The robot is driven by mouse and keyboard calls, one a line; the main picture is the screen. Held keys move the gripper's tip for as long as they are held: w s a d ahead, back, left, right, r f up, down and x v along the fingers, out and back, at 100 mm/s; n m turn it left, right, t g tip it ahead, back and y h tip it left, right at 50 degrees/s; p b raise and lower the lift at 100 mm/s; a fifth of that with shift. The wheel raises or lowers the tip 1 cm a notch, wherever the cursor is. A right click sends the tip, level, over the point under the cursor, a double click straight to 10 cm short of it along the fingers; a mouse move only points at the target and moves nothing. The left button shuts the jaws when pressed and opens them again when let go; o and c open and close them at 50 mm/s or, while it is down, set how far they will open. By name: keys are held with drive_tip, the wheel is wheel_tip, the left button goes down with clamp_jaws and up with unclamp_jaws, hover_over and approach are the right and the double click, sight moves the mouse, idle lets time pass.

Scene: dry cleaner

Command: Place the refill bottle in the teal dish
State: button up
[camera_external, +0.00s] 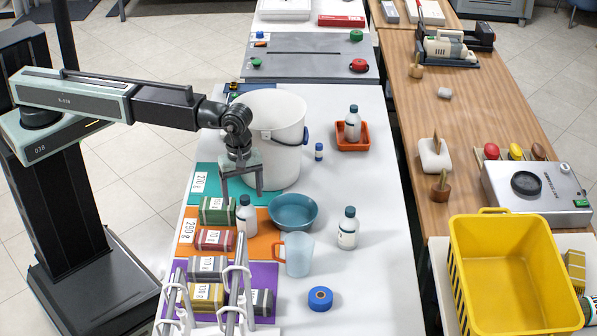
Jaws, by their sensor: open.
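The teal dish (293,222) is a round, empty-looking bowl on the white table. Several white bottles with dark caps are in view, and I cannot tell which is the refill bottle. One white bottle (247,218) stands left of the dish, another bottle (348,229) stands right of it, and a third bottle (353,124) stands in an orange tray (352,144). My gripper (242,196) points down with its fingers apart and empty. It is above and close to the bottle left of the dish; the exact height is unclear.
A large white bucket (278,130) stands right behind my gripper. A clear jug (299,255) stands in front of the dish. Labelled bundles lie on coloured mats at left, near a white rack (238,290). Blue tape (320,298) lies at front; the table's right side is mostly clear.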

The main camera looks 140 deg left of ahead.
sight(246, 206)
drive_tip(key=f+b, duration=0.4)
drive_tip(key=f, duration=0.1)
drive_tip(key=shift+w+f+b, duration=0.15)
drive_tip(key=shift+w+b, duration=0.25)
drive_tip(key=shift+r, duration=0.2)
clamp_jaws()
drive_tip(key=shift+r+p, duration=0.1)
drive_tip(key=shift+p, duration=0.2)
